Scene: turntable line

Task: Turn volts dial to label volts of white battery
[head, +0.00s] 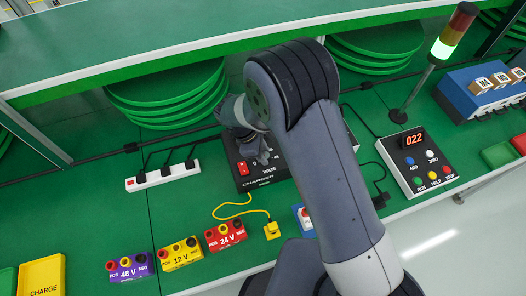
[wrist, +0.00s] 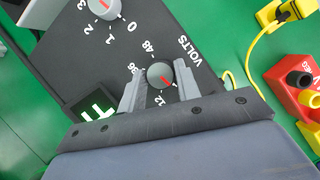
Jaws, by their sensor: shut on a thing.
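The charger (head: 243,178) is a black box on the green table, partly behind my arm. Its volts dial (wrist: 160,75) is a grey round knob with a red pointer mark aimed to the lower right in the wrist view. Labels 48 and 12 are readable around it; others are partly hidden by my fingers. My gripper (wrist: 159,86) is shut on the volts dial, one finger on each side; it also shows over the charger in the head view (head: 262,157). No battery that is clearly white shows; a blue-and-white object (head: 305,214) is partly hidden by my arm.
Purple 48 V (head: 131,267), yellow 12 V (head: 180,254) and red 24 V (head: 225,236) batteries stand along the front. A second dial (wrist: 104,8) and a lit green display (wrist: 97,108) are on the charger. A yellow cable plug (head: 271,230) lies nearby. A control box (head: 418,160) stands right.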

